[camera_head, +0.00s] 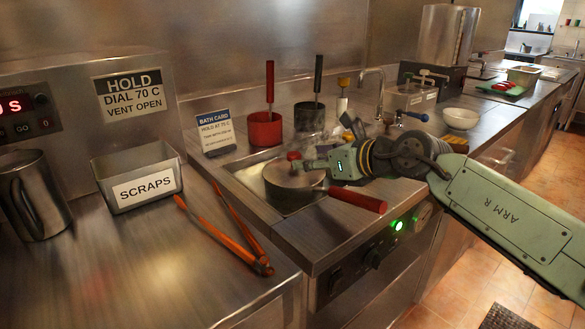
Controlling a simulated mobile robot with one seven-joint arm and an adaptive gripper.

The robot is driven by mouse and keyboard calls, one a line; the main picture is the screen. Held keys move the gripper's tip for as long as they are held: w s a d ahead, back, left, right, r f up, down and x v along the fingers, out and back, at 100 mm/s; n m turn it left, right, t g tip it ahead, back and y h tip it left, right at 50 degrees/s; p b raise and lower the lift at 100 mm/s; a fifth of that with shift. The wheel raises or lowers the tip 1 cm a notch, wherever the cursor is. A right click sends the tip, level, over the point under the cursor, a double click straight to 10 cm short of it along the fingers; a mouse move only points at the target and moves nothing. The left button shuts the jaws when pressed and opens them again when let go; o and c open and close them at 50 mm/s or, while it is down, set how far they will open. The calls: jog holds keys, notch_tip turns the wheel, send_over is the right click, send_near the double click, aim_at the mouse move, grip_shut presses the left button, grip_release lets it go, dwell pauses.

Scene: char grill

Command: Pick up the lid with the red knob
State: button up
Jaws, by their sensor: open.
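The lid (285,178) is round and grey metal, with a small red knob (293,156) on top. It lies flat over a round vessel set in the steel bath well (250,180). A long red handle (357,199) sticks out to the right beside it. My gripper (304,164) reaches in from the right, low over the lid, with its fingertips at or just beside the red knob. It is open. Whether the fingers straddle or touch the knob is too small to tell. My wrist hides part of the area right of the lid.
A red pot (264,130) and a dark pot (309,118) with upright handles stand behind. A bath card (216,134) stands at the back left. Orange tongs (222,234) and a scraps bin (140,178) are to the left. A white bowl (461,118) is at right.

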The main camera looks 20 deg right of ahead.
aim_at(298, 156)
jog(key=p+x, duration=0.1)
jog(key=x, duration=0.1)
jog(key=r+p+x, duration=0.1)
jog(key=x, duration=0.2)
jog(key=shift+w, duration=0.2)
jog(key=shift+w+a+f, duration=0.15)
jog(key=shift+w+f, duration=0.1)
jog(key=shift+w, duration=0.1)
grip_shut()
